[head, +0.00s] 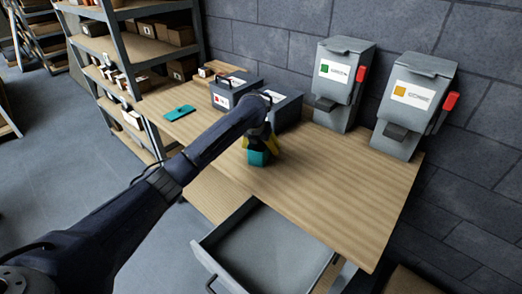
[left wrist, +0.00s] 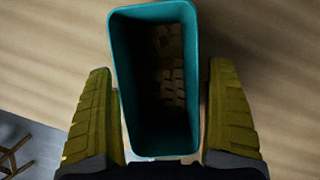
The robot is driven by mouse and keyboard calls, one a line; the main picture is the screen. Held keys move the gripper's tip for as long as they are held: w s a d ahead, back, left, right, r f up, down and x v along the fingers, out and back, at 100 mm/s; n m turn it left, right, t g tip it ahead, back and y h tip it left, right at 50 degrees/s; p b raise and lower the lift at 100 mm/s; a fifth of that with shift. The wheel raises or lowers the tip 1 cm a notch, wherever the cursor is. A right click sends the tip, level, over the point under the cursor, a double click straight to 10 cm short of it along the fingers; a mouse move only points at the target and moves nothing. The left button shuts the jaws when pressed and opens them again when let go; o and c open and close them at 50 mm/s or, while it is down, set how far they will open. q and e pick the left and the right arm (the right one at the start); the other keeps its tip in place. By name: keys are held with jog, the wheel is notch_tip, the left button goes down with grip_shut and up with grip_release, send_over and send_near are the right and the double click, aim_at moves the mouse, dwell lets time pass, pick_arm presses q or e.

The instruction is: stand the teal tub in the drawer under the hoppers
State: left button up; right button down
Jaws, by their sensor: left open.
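The teal tub (head: 257,158) stands on the wooden table, left of the hoppers. In the left wrist view the tub (left wrist: 122,70) is seen from above, with small pale tiles inside. My left gripper (head: 262,146) is at the tub. Its yellow fingers (left wrist: 163,115) are open, one on each side of the tub's near end, with a gap visible at least on the right. The grey drawer (head: 272,250) under the table is pulled out and looks empty. Two grey hoppers, one with a green label (head: 335,90) and one with an orange label (head: 408,110), stand at the table's back. My right gripper is out of view.
Grey boxes (head: 228,95) stand behind my left arm, and a flat teal piece (head: 180,112) lies at the table's left end. Shelves (head: 150,50) with boxes stand beyond. The table (head: 350,195) is clear between the tub and the right edge. Red levers (head: 448,102) stick out from the hoppers.

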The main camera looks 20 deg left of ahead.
pick_arm(q)
jog(key=shift+c, duration=0.4)
jog(key=c, duration=1.3)
jog(key=shift+c, duration=1.3)
jog(key=shift+r, duration=0.15)
